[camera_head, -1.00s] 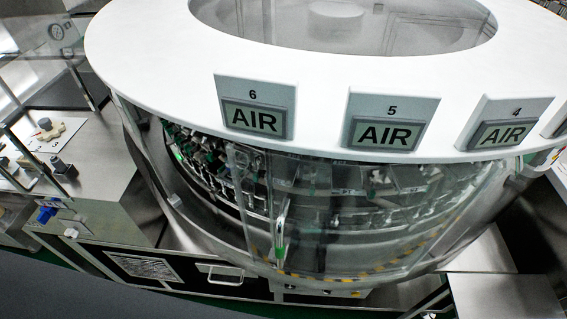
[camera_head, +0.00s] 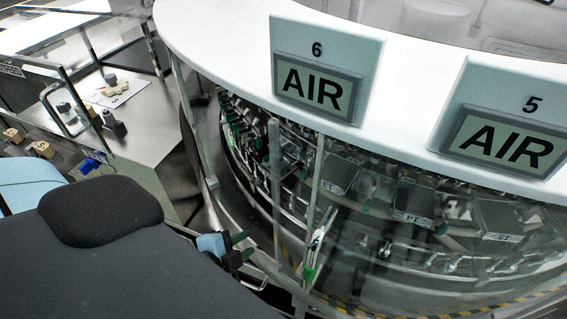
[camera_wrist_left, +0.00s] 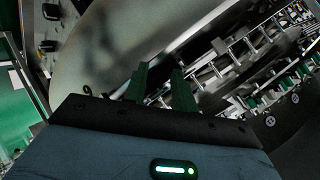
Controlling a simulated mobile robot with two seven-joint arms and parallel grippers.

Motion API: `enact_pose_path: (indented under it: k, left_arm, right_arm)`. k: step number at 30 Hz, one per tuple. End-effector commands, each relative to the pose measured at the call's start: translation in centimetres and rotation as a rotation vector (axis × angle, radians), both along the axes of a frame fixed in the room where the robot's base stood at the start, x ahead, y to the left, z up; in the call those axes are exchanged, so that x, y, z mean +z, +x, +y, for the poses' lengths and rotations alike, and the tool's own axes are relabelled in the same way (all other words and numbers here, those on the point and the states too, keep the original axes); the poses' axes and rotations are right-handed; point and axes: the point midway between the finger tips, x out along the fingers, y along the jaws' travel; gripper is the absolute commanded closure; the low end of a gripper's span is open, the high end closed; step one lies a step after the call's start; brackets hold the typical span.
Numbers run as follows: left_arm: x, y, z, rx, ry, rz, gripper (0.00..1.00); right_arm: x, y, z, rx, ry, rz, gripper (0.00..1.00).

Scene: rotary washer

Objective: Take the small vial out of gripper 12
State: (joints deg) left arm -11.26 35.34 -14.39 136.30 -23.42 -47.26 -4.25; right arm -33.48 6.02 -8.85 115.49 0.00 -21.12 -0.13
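My left gripper (camera_head: 247,246) is in front of the rotary washer (camera_head: 225,28), left of its clear door panels. Its two dark green fingers are apart with nothing between them. In the left wrist view the left gripper (camera_wrist_left: 160,72) also shows open and empty, with washer metalwork beyond the fingertips. Behind the clear panels is a ring of metal grippers with green parts (camera_head: 262,142). Plates there seem to read 13 (camera_head: 330,185), 14 (camera_head: 408,217) and 15 (camera_head: 500,238). I cannot make out a number 12 or the small vial. My right gripper is not in view.
A vertical door handle (camera_head: 318,240) with a green lower end stands just right of my left gripper. AIR signs 6 (camera_head: 318,92) and 5 (camera_head: 508,140) hang on the white rim. A steel bench (camera_head: 150,135) with small fittings is at left.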

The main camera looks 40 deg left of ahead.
Motion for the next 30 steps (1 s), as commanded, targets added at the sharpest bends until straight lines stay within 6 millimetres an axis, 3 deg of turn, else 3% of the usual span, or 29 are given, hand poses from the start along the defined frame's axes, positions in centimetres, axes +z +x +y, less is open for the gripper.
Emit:
enact_pose_path:
  k: [2, 5, 12, 18, 21, 23, 26, 30]
  left_arm:
    - [1.4, 1.4, 0.3, -0.040, 0.073, -0.060, 0.73]
    - [4.3, 3.8, -0.3, -0.155, 0.150, -0.185, 0.73]
    - [10.7, 7.6, -3.0, -0.505, 0.381, -0.489, 0.73]
    - [15.2, 8.4, -5.5, -0.932, 0.698, -0.734, 0.73]
    - [16.1, 7.9, -5.8, -1.168, 0.887, -0.803, 0.73]
    - [16.2, 7.5, -5.3, -1.315, 1.007, -0.820, 0.73]
    - [16.0, 6.9, -3.0, -1.571, 1.226, -0.790, 0.73]
    - [15.9, 6.3, 2.3, -1.876, 1.484, -0.633, 0.73]
  right_arm:
    - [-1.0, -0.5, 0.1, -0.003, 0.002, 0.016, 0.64]
    - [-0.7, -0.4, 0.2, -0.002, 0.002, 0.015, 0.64]
    - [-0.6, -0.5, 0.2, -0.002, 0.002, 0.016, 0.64]
    - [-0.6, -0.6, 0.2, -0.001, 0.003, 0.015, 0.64]
    - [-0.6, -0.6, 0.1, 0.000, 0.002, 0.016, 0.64]
    - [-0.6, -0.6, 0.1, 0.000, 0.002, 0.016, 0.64]
    - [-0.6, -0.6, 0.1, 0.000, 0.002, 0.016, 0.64]
    - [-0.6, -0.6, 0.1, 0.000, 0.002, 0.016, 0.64]
